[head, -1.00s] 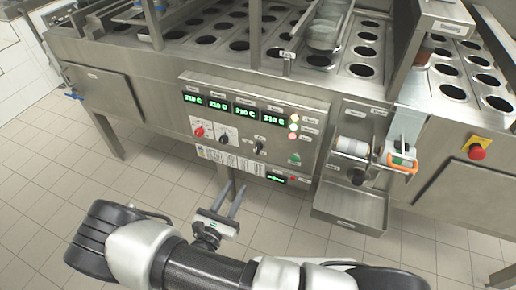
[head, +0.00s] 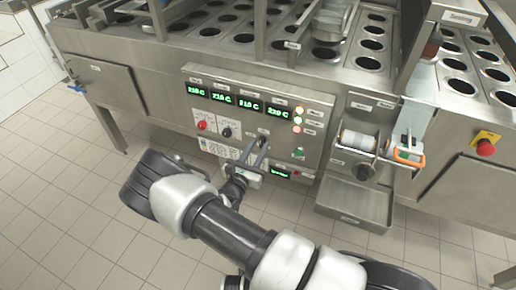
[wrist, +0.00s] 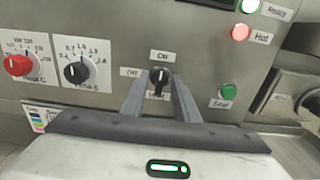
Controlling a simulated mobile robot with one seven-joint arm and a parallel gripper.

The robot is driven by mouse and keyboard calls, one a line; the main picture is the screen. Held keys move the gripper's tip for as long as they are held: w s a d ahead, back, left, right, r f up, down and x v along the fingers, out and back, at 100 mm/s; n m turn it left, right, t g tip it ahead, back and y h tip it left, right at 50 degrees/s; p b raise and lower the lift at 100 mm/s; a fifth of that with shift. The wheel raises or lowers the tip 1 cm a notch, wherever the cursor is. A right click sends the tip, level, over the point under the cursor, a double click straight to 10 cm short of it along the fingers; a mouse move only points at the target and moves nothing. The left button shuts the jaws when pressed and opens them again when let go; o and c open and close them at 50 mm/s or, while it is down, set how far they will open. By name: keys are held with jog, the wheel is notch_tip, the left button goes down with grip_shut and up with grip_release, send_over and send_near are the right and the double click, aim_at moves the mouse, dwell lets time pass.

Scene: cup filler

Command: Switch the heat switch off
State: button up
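The heat switch is a small black rotary knob (wrist: 159,77) in the wrist view, with an "ON" label above it and what looks like "OFF" to its left. Its grip stands close to upright, toward the "ON" label. A label below it is partly covered. My gripper (wrist: 157,84) is open, with one finger on each side of the knob and a gap at both sides. In the head view my gripper (head: 258,146) reaches up to the control panel (head: 315,118), and its fingers mostly hide the switch.
A red knob (wrist: 18,65) and a black timer knob (wrist: 76,72) sit left of the switch. A green button (wrist: 229,91) is to the right, below a lit red "Hot" lamp (wrist: 240,32). A steel tray (head: 352,203) juts out right of the panel.

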jog(key=shift+w, duration=0.15)
grip_shut()
jog(key=shift+n, duration=0.3)
jog(key=n, duration=1.7)
jog(key=shift+a+f, duration=0.15)
jog(key=shift+f, duration=0.15)
jog(key=shift+n, duration=0.3)
